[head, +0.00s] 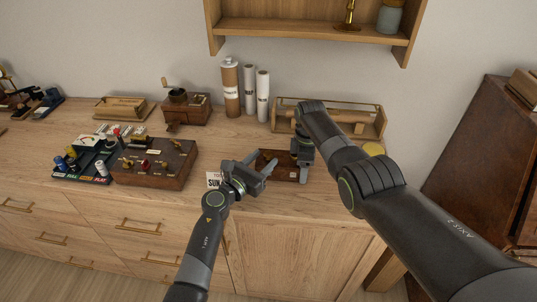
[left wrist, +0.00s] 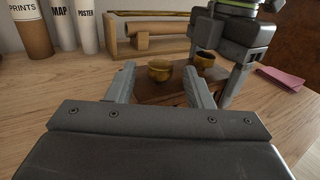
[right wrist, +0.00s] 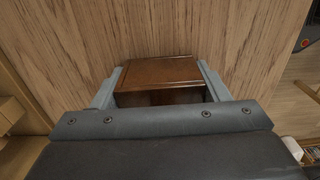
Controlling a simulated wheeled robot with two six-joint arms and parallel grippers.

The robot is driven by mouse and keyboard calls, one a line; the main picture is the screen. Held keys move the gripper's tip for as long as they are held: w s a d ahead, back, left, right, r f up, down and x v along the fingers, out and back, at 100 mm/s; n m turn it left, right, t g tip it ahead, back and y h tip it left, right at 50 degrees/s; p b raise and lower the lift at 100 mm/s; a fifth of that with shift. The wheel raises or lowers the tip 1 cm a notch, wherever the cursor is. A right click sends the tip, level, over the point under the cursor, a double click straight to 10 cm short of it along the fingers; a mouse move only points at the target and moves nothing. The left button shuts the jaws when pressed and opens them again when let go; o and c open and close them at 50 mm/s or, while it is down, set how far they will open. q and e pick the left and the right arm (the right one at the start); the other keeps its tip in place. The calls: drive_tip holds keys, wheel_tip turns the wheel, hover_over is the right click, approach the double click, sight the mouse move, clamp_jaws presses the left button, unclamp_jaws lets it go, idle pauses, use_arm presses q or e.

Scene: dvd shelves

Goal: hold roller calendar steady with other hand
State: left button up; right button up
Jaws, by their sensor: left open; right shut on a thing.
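A brown wooden box with brass, knob-like parts, which I take to be the roller calendar (head: 285,170), sits on the counter near its front edge. It also shows in the left wrist view (left wrist: 158,90), with its brass parts on top. My right gripper (head: 302,165) is shut on its right end. The right wrist view shows the brown wood (right wrist: 160,72) between the fingers. My left gripper (head: 262,165) is open at the box's left end, its fingers pointing toward it. Whether they touch it I cannot tell. The left gripper and right hand hide parts of the box.
A brown box with brass fittings (head: 153,165) and a dark tray (head: 95,178) are to the left. Several tubes (head: 231,90) and a wooden rack (head: 365,130) stand behind. A pink cloth-like thing (left wrist: 281,78) lies right.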

sight(266, 158)
use_arm(q)
drive_tip(key=shift+x, duration=1.7)
drive_tip(key=c, duration=1)
drive_tip(key=shift+o, duration=0.2)
drive_tip(key=shift+n+t+y, duration=0.6)
drive_tip(key=shift+n+y, duration=0.2)
drive_tip(key=shift+y, duration=0.3)
